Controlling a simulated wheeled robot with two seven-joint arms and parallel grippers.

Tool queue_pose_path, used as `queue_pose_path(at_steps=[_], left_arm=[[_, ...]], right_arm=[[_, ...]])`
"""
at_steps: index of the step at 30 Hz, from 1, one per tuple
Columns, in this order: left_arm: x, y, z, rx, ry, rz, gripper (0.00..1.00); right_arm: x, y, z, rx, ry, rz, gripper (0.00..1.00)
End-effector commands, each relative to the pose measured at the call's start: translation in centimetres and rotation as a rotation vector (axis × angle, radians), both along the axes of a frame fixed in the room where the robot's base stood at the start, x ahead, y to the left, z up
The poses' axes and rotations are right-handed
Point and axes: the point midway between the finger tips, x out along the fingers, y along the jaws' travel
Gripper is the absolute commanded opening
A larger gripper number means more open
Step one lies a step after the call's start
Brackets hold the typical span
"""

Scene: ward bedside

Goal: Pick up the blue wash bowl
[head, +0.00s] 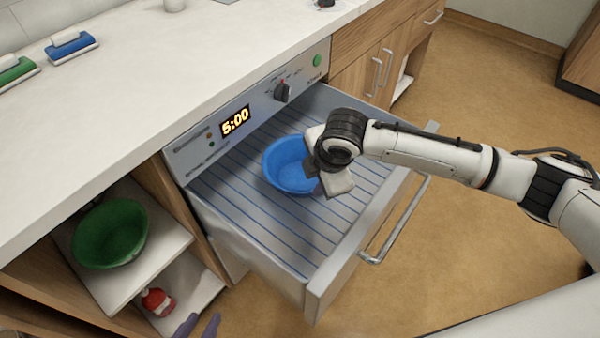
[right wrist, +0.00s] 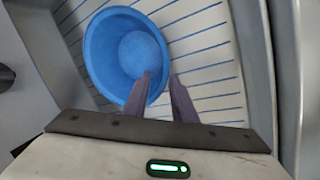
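The blue wash bowl (head: 284,166) stands upright on the ribbed floor of the open drawer (head: 240,205). In the right wrist view the bowl (right wrist: 115,50) fills the upper left. My right gripper (head: 314,177) is over the bowl's right side. In the right wrist view this gripper (right wrist: 161,86) is open, with the left finger over the bowl's inside and the right finger outside the rim. I cannot tell whether either finger touches it. My left gripper (head: 199,324) shows only its fingertips at the bottom edge of the head view, apart and empty.
The drawer front with its handle (head: 395,220) stands out into the room. A control panel with a 5:00 display (head: 235,122) is behind the drawer. A green bowl (head: 110,233) and a red item (head: 157,301) sit on shelves at left. Brushes (head: 70,46) lie on the counter.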

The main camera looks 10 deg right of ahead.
Motion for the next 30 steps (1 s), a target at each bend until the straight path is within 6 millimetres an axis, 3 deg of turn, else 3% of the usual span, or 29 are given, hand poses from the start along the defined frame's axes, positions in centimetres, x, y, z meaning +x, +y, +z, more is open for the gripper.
queue_pose_path(at_steps=[12,21,25,30], left_arm=[[-0.2,0.0,-1.3,-0.005,0.004,0.003,0.31],[0.1,0.1,-0.8,-0.003,-0.005,0.001,0.31],[0.1,0.2,-0.8,-0.002,-0.006,0.001,0.31],[0.2,0.2,-0.8,-0.002,-0.008,0.001,0.31]], right_arm=[[1.2,0.3,-5.0,-0.001,0.000,-0.001,0.24],[1.3,0.3,-5.3,0.000,-0.001,0.000,0.24],[1.3,0.3,-5.3,0.000,-0.001,0.000,0.02],[1.4,0.3,-5.2,0.000,-0.002,0.000,0.00]])
